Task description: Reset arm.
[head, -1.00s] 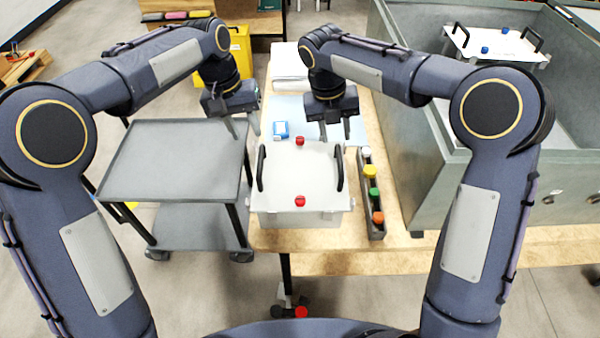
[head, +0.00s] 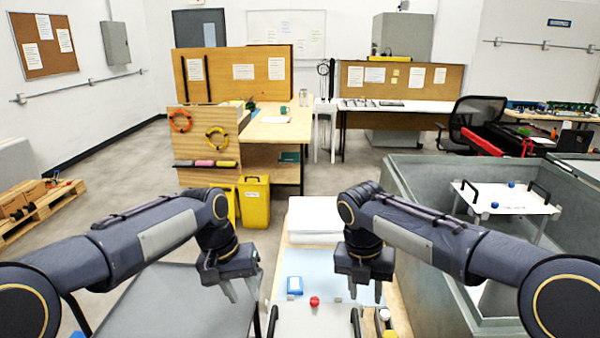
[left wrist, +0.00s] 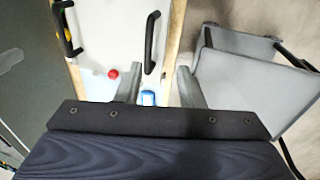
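My left gripper (head: 243,290) hangs at the left edge of the wooden table, with its fingers apart and nothing between them. In the left wrist view its two fingers (left wrist: 160,88) are spread wide. The box also shows in the left wrist view (left wrist: 105,35). The near part of the box is below the head view's edge.
A grey cart (head: 165,305) stands left of the table. A blue-and-white item (head: 294,285) lies on a light blue mat (head: 312,266). A yellow container (head: 255,201) stands behind.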

